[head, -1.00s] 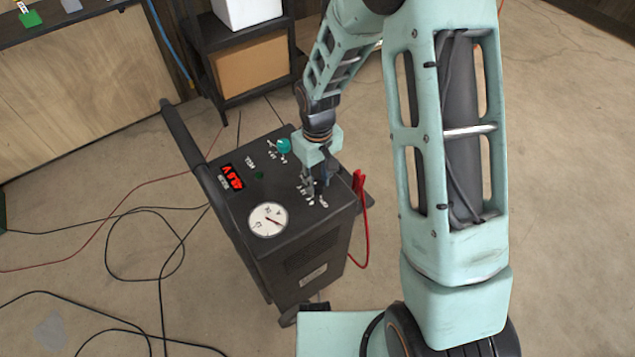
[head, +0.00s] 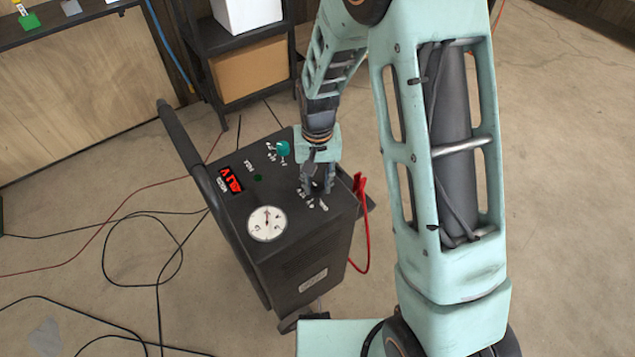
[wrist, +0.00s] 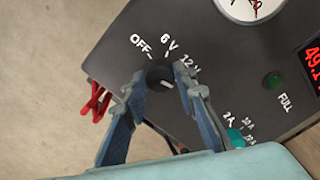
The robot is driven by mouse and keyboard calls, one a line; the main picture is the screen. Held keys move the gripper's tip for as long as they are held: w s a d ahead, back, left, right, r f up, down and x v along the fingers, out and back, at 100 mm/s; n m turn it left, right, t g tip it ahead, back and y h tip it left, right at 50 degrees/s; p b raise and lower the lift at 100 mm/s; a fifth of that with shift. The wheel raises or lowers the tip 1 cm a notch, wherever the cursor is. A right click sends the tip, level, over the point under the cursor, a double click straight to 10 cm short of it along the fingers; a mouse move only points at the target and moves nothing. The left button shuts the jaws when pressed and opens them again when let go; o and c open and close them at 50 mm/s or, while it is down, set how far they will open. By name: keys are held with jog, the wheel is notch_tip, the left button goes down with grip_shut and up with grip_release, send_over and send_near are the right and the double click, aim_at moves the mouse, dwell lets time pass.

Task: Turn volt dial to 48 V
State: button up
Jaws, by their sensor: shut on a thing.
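The volt dial (wrist: 159,73) is a small black knob on the cart's dark top panel, with a white mark at its lower right in the wrist view. The labels OFF, 6 V and 12 V show around it; any further labels on its lower right are hidden by a finger. My gripper (wrist: 158,82) points down with its two fingers on either side of the knob and is shut on it. In the head view my gripper (head: 317,183) hides the dial. The red display (wrist: 314,62) reads about 49.1, cut off at the edge.
The charger cart (head: 300,262) also carries a round gauge (head: 267,224), a dark green FULL lamp (wrist: 273,81) and a teal amp knob (head: 283,148) close to my gripper. Red clamps (head: 359,184) hang on its right side. Black cables lie on the floor at left.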

aim_at(317, 186)
dwell(0.3)
jog(key=o, duration=1.2)
jog(key=shift+c, duration=0.2)
notch_tip(317, 186, up, 12)
